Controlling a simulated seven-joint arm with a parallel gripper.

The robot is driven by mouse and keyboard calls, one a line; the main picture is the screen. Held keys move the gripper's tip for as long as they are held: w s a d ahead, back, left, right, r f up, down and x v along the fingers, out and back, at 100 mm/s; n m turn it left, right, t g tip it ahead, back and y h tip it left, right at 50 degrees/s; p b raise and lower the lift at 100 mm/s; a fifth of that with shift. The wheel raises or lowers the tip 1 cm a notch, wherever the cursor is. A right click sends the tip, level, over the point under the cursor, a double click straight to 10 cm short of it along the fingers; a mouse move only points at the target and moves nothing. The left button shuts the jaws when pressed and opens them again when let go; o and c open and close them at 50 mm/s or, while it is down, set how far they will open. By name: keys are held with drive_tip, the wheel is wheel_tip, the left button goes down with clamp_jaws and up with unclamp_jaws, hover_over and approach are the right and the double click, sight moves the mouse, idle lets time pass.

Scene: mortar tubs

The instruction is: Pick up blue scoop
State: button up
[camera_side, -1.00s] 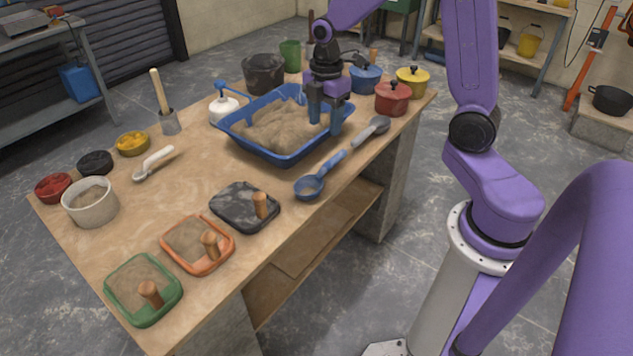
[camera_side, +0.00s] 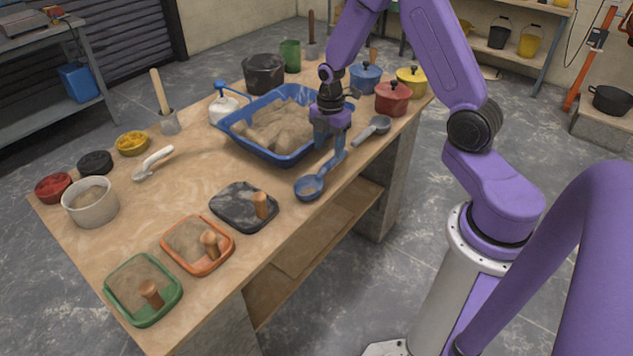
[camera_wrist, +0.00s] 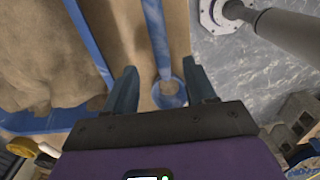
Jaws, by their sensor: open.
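The blue scoop (camera_side: 309,188) lies at the table's front edge, bowl toward the lower left and handle toward the upper right. My gripper (camera_side: 329,146) is open over its handle area, between the tray and the edge, and partly hides the handle's far end. In the wrist view, the blue handle (camera_wrist: 156,30) runs down toward the gap between my open fingers (camera_wrist: 160,75). A small rounded bluish shape (camera_wrist: 169,95) shows between the fingers; I cannot tell which scoop it belongs to. Contact is not visible.
The blue tray (camera_side: 240,143) of mortar is close on the left. A grey scoop (camera_side: 379,125) lies just right of my gripper, before the red pot (camera_side: 392,98). A black float (camera_side: 235,206) lies left of the blue scoop.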

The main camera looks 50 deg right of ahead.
sight(329, 162)
drive_tip(key=shift+s+f, duration=0.1)
drive_tip(key=shift+f, duration=3.7)
clamp_jaws()
